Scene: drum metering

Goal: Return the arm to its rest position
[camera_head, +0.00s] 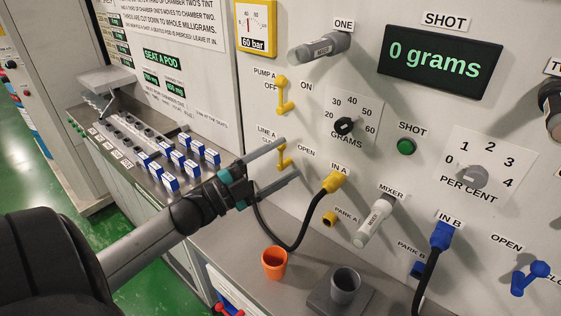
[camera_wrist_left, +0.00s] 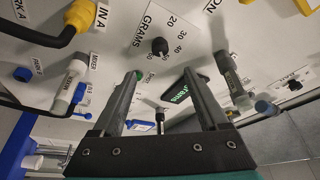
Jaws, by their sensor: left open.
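My left arm (camera_head: 150,243) reaches in from the left of the head view, stretched over the counter toward the panel. Its gripper (camera_head: 291,158) is open, with two grey fingers apart and nothing held between them. The fingertips lie close to the yellow LINE A handle (camera_head: 283,157) in the picture; whether they touch it I cannot tell. In the left wrist view the open fingers (camera_wrist_left: 163,75) point toward the panel, with the GRAMS knob (camera_wrist_left: 159,46) beyond them. My right gripper is in neither view.
The panel carries a yellow PUMP A handle (camera_head: 282,95), a grey MIXER handle (camera_head: 375,221) and a display (camera_head: 440,62) reading 0 grams. An orange cup (camera_head: 274,263) and a grey cup (camera_head: 345,285) stand below. Several blue-and-white pods (camera_head: 170,182) sit left, near my arm.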

